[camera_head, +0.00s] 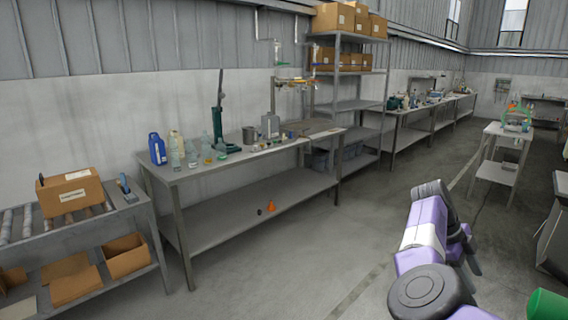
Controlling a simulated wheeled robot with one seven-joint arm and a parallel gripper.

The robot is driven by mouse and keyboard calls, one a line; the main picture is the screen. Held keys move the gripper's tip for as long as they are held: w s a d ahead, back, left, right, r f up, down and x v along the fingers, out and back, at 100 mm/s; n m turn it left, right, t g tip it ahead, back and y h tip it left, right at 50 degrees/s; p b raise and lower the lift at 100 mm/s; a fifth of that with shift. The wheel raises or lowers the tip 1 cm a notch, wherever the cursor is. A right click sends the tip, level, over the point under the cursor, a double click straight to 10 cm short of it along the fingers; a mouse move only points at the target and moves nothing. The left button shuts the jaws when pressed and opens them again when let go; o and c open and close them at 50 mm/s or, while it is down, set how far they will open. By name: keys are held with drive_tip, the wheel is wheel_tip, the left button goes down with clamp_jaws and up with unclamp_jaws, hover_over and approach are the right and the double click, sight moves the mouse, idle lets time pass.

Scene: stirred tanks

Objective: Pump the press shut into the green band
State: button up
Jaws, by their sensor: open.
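A tall dark green device with a slanted upright lever (218,118) stands at the back of the long metal bench, near the wall. It may be the press, but it is too small to be sure. I cannot make out a gauge or a green band. My purple and white arm is folded at the lower right. My gripper (472,262) is at its dark end, partly hidden behind the arm, open, empty and far from the bench.
The metal bench (255,165) also holds a blue bottle (157,149), several glass flasks and a grey jug (270,125). A roller table (95,222) with boxes stands left. A small white table (499,150) stands right. The floor before the bench is clear.

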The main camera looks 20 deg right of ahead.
drive_tip(key=s+d+f+m+g+h, duration=0.15)
drive_tip(key=s+d+g+h, duration=0.35)
drive_tip(key=s, duration=0.7)
drive_tip(key=s+r+n+t+h, duration=0.2)
drive_tip(key=s+r+n+h, duration=0.3)
drive_tip(key=h, duration=0.5)
drive_tip(key=w+a+n+t+y, duration=0.1)
drive_tip(key=a+n+t, duration=1.75)
drive_tip(key=t, duration=0.55)
drive_tip(key=s+a+f+n+t+y, duration=0.1)
drive_tip(key=s+a+f+n+y, duration=0.15)
drive_tip(key=a+y, duration=0.35)
drive_tip(key=s+a+f+n+t+y, duration=0.15)
drive_tip(key=a+n+y, duration=0.25)
drive_tip(key=a, duration=0.5)
drive_tip(key=s+a+f+n+y, duration=0.1)
drive_tip(key=s+a+n+y, duration=0.2)
drive_tip(key=a+y, duration=0.3)
drive_tip(key=s+a+n+g+y, duration=0.1)
drive_tip(key=s+a+g+y, duration=0.2)
drive_tip(key=s+a, duration=0.5)
drive_tip(key=a+g, duration=0.1)
drive_tip(key=a, duration=0.2)
drive_tip(key=shift+s+a, duration=0.25)
drive_tip(key=shift+s, duration=0.05)
drive_tip(key=shift+r, duration=0.1)
